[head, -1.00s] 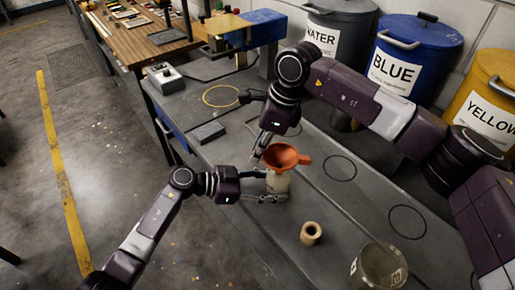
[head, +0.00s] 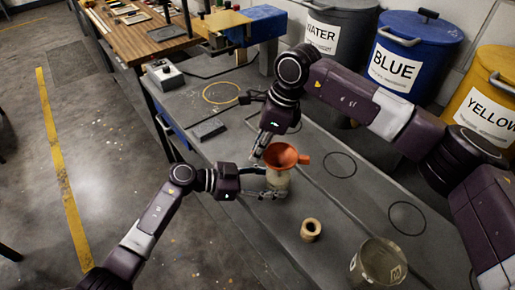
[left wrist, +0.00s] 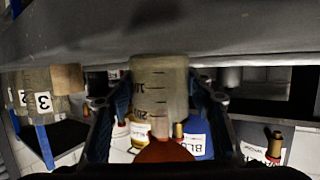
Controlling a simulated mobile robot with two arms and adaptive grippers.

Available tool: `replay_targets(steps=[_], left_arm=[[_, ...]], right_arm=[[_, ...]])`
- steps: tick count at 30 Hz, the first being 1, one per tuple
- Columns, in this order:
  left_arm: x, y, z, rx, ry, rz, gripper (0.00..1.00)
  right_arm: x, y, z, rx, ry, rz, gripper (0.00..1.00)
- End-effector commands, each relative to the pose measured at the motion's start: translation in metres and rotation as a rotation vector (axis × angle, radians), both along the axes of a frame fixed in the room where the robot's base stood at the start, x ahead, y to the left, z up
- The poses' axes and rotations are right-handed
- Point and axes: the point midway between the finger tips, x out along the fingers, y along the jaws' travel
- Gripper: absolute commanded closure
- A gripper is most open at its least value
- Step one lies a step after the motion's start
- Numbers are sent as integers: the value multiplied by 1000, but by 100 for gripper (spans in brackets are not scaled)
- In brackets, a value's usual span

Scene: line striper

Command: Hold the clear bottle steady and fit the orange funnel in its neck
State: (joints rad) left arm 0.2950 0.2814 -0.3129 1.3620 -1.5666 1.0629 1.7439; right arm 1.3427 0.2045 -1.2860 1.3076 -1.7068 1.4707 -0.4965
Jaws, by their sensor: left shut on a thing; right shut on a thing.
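The clear bottle (head: 279,181) stands upright on the grey bench, with dark graduation marks showing in the left wrist view (left wrist: 158,88). My left gripper (head: 268,183) is shut around the bottle's sides; its fingers flank the bottle in the left wrist view. The orange funnel (head: 281,156) is directly over the bottle's top, wide mouth up, its tab pointing right. It also shows in the left wrist view (left wrist: 165,152). My right gripper (head: 259,155) is shut on the funnel's left rim.
A tan ring-shaped piece (head: 311,230) and an open clear container (head: 379,264) stand nearer on the bench. Water, blue (head: 418,55) and yellow bins line the back. Black circles mark clear bench areas.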

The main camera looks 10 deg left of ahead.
Motion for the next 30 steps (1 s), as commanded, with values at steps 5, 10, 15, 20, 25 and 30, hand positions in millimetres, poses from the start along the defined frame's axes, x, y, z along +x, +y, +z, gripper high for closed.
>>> replay_targets(steps=[5, 10, 15, 20, 25, 30], left_arm=[[0, 0, -1, 1, 1, -1, 65], [0, 0, -1, 1, 1, -1, 65], [-1, 0, -1, 1, 1, -1, 65], [-1, 0, -1, 0, 2, -2, 65], [0, 0, 0, 0, 1, -1, 65], [0, 0, -1, 1, 1, -1, 65]], right_arm=[[0, 0, -9, -1, 1, -1, 100], [0, 0, -13, -1, 0, 0, 100], [0, -1, -13, -1, 0, 0, 100], [0, -1, -13, -2, 0, 0, 88], [0, -1, -13, -2, 0, 0, 69], [0, 0, -13, -1, 0, 0, 69]])
